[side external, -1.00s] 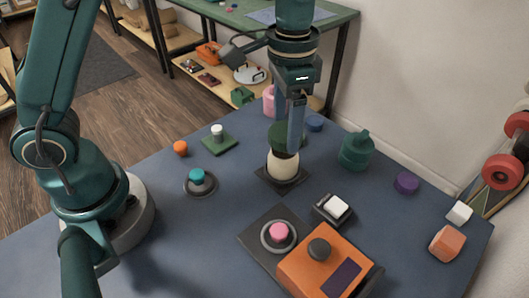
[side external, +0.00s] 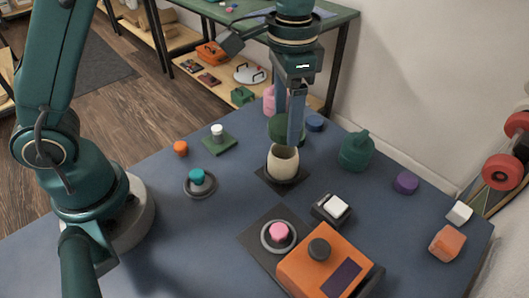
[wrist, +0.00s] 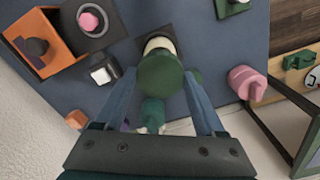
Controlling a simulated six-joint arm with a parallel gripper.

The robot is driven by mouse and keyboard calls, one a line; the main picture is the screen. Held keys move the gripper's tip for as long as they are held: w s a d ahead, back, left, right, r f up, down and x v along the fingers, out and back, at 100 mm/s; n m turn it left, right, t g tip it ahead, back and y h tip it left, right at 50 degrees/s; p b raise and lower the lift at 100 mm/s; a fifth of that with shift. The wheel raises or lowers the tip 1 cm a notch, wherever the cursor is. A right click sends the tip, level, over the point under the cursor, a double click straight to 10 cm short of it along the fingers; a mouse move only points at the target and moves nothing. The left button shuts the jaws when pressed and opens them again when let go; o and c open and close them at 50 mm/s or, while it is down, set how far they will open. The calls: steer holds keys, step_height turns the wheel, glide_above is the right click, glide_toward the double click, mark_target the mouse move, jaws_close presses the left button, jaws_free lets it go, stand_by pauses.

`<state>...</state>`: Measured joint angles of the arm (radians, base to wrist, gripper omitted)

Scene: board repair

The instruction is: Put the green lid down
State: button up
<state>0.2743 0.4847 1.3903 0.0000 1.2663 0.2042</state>
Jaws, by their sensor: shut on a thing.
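The round dark green lid (side external: 286,129) is held in my gripper (side external: 288,132), which is shut on it. The lid is up in the air above the cream jar (side external: 283,163), clear of its rim. The jar stands upright on a dark square mat (side external: 262,177), and its open mouth shows in the side view. In the wrist view the lid (wrist: 162,75) sits between my two fingers and covers part of the jar (wrist: 159,43). The near finger hides part of the lid in the side view.
A teal bottle (side external: 356,152) stands right of the jar, with a blue disc (side external: 315,123) and a pink object (side external: 269,101) behind. A white-topped switch (side external: 334,208) and an orange box (side external: 323,268) lie in front. The table (side external: 225,235) is clear at front left.

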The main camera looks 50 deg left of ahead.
steer(key=shift+m, duration=0.3)
steer(key=shift+s+f+m, duration=0.2)
steer(key=shift+f+m, duration=0.05)
steer(key=shift+m, duration=0.25)
steer(key=s+a+m, duration=0.6)
steer(key=s+a, duration=0.5)
steer(key=s, duration=0.3)
glide_above(210, 228)
step_height(210, 228, down, 6)
steer(key=shift+f, duration=2.1)
